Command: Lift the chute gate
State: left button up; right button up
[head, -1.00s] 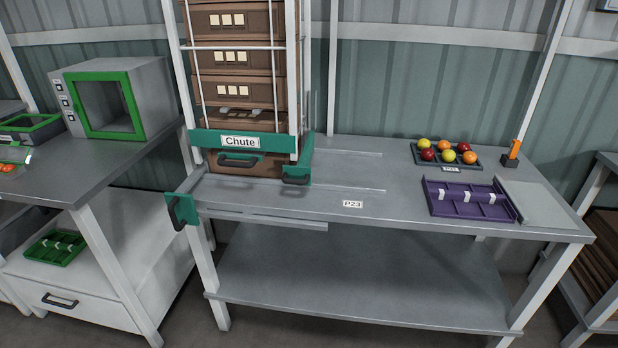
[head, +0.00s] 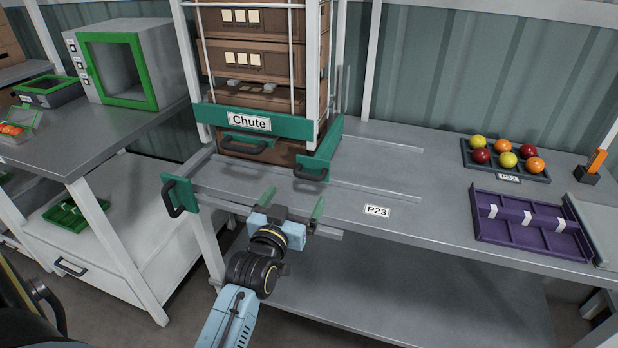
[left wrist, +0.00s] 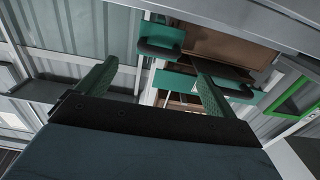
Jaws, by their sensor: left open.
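The chute is a white-framed stack of brown crates (head: 262,57) at the back left of the table. A green crossbar (head: 290,126) labelled "Chute" spans its lower front, with a dark handle (head: 246,147) below the label. Another green plate with a dark handle (head: 311,174) is at its lower right, and a third (head: 182,196) is at the table's left edge. My left gripper (head: 292,203) is open and empty, in front of the chute near the table's front edge. Green parts with dark handles (left wrist: 158,48) show beyond its fingers in the left wrist view. My right gripper is not visible.
A P23 label (head: 376,211) marks the table front. A purple tray (head: 500,232) and a dark tray of several fruits (head: 514,176) are at the right. A green-framed oven (head: 150,100) stands on the left bench. The table's middle is mostly clear, with thin rails.

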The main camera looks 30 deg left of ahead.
aim_at(307, 178)
pick_arm(q)
jog(key=b+x, duration=0.2)
jog(key=x, duration=0.7)
jog(key=shift+w, duration=0.2)
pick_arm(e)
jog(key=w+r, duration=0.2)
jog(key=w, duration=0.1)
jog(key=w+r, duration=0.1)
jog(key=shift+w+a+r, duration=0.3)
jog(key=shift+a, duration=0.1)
